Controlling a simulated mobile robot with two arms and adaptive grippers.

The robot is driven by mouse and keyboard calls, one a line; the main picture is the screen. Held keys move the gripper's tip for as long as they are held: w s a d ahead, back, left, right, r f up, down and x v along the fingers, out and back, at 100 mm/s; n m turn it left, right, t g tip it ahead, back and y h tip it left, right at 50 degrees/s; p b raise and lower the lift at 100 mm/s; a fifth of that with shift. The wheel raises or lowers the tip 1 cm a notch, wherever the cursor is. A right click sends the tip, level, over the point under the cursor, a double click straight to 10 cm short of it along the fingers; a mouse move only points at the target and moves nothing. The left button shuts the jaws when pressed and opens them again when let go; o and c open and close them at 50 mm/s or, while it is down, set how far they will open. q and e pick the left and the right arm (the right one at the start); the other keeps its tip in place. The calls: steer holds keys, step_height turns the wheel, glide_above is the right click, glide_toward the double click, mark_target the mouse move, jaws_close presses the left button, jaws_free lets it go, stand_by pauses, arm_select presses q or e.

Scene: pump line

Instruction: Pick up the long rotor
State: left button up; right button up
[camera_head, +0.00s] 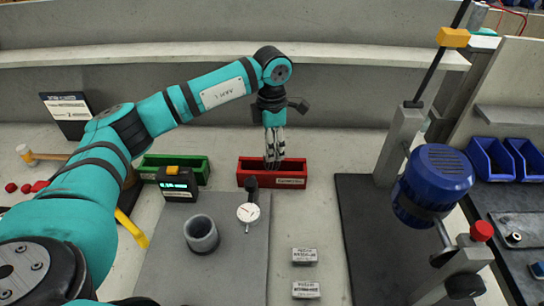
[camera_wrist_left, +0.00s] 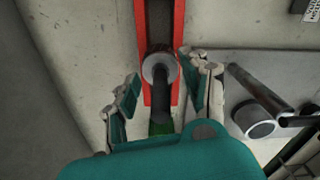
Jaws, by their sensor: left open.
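My left gripper (camera_head: 273,160) points down over the red bin (camera_head: 290,184) in the head view and hides part of its inside. In the left wrist view my left gripper (camera_wrist_left: 160,95) is open, with one finger on each side. Between the fingers is a part with a round pale end and a dark shaft (camera_wrist_left: 160,68), which looks like the long rotor. It lies in line with the red bin (camera_wrist_left: 179,30). I see no finger touching it. My right gripper is not in view.
A green bin (camera_head: 192,163) and a small display box (camera_head: 177,186) stand left of the red bin. A dial gauge (camera_head: 248,212) stands close in front. A grey hollow cylinder (camera_head: 201,232) sits on the grey mat (camera_head: 175,280). A blue motor (camera_head: 434,180) is at right.

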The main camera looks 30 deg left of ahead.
arm_select(q)
steer(key=shift+f, duration=0.2)
jaws_close()
stand_by(0.4)
